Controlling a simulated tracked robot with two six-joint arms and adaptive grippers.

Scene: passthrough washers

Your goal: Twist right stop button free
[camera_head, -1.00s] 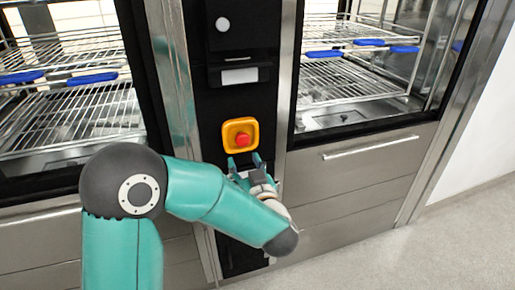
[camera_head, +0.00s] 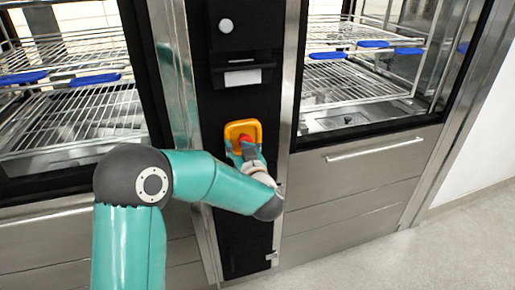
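The stop button (camera_head: 245,139) is a red knob on a yellow-orange housing (camera_head: 240,127), set on the black panel between the two washer doors. My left arm comes in from the left, and its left gripper (camera_head: 246,150) is at the lower part of the housing. Its teal fingers stand on either side of the red knob and hide part of it. I cannot tell whether the fingers touch the knob or have closed on it. My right gripper is not in view.
A steel drawer handle (camera_head: 375,148) is at the right. Grey floor (camera_head: 440,250) is clear at lower right.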

